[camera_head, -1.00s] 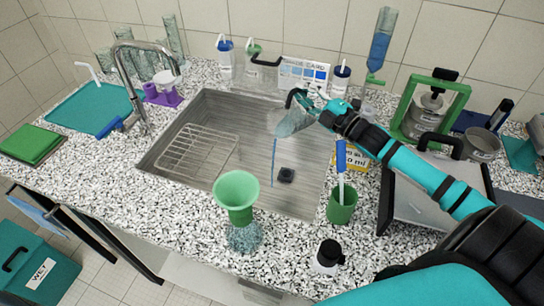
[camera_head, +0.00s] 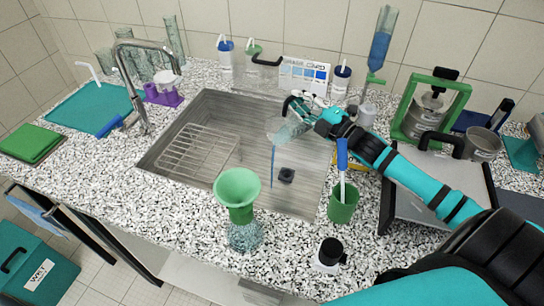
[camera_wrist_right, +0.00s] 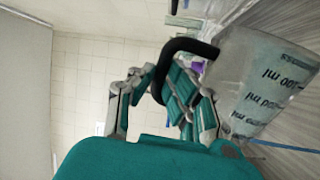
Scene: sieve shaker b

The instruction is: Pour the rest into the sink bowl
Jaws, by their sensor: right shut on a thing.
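My right gripper (camera_head: 318,113) is shut on the black handle of a clear measuring jug (camera_head: 288,130). The jug is tipped over the right part of the sink bowl (camera_head: 235,103). A thin blue stream (camera_head: 272,165) falls from its lip into the bowl, left of the dark drain (camera_head: 286,175). In the right wrist view the jug (camera_wrist_right: 262,88) shows its ml marks, and its black handle (camera_wrist_right: 186,47) lies at the fingers (camera_wrist_right: 165,92). How much liquid is left inside is not clear. My left gripper is not in view.
A wire rack (camera_head: 198,150) lies in the bowl's left part, with the tap (camera_head: 140,85) beside it. A green funnel on a flask (camera_head: 238,190) stands at the front edge. A green cup with a brush (camera_head: 343,205) stands right of the sink.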

